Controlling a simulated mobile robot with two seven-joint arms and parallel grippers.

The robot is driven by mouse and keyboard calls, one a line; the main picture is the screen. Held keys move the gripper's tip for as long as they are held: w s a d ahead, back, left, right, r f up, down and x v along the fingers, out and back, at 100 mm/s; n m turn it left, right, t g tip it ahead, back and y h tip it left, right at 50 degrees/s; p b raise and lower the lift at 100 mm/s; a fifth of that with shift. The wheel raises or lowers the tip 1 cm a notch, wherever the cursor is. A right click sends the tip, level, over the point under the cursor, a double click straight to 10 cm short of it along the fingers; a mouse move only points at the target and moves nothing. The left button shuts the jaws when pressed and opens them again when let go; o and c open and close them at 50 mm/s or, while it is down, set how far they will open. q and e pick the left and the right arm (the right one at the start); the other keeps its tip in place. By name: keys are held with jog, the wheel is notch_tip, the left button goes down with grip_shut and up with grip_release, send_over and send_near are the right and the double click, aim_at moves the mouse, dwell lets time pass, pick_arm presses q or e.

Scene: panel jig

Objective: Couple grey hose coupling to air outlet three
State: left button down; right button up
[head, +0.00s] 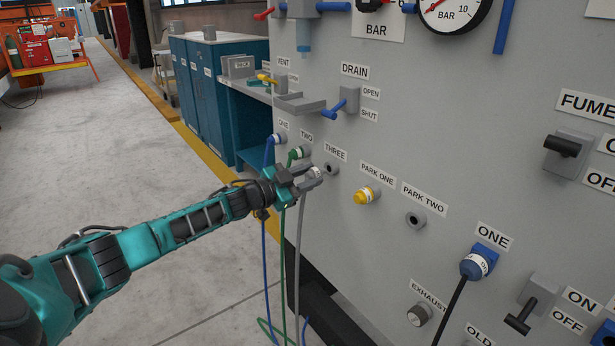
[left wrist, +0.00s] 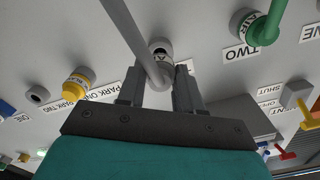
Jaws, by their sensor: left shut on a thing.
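My left gripper (head: 312,180) is shut on the grey hose coupling (head: 315,172), held in front of the panel. The coupling, with a white label band, also shows in the left wrist view (left wrist: 160,48), between the fingers, its grey hose (left wrist: 138,40) crossing the picture. In the head view, air outlet three (head: 332,168) is a grey socket with its dark bore showing, under the label THREE. The coupling is just left of it and looks apart from it. My right gripper is not in view.
A green coupling (head: 296,153) sits at outlet two and a blue one (head: 274,139) at outlet one, their hoses hanging down. A yellow coupling (head: 366,195) is at park one. Park two (head: 415,218) is empty. The drain lever (head: 336,110) sticks out above.

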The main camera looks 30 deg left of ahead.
aim_at(317, 173)
pick_arm(q)
jog(key=shift+w, duration=0.15)
jog(key=shift+w+d, duration=0.2)
jog(key=shift+w, duration=0.1)
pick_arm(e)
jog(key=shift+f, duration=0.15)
pick_arm(q)
jog(key=shift+b+x, duration=0.5)
jog(key=shift+x, duration=0.5)
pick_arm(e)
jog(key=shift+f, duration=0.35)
pick_arm(q)
jog(key=c, duration=0.7)
grip_release()
jog(key=shift+o, duration=0.2)
jog(key=shift+s, duration=0.1)
jog(key=p+v, duration=0.2)
jog(key=v, duration=1)
jog(key=shift+s+a, duration=0.2)
jog(key=shift+s, duration=0.15)
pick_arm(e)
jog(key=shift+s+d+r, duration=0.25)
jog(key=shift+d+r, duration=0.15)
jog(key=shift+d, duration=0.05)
pick_arm(q)
jog(key=shift+r, duration=0.1)
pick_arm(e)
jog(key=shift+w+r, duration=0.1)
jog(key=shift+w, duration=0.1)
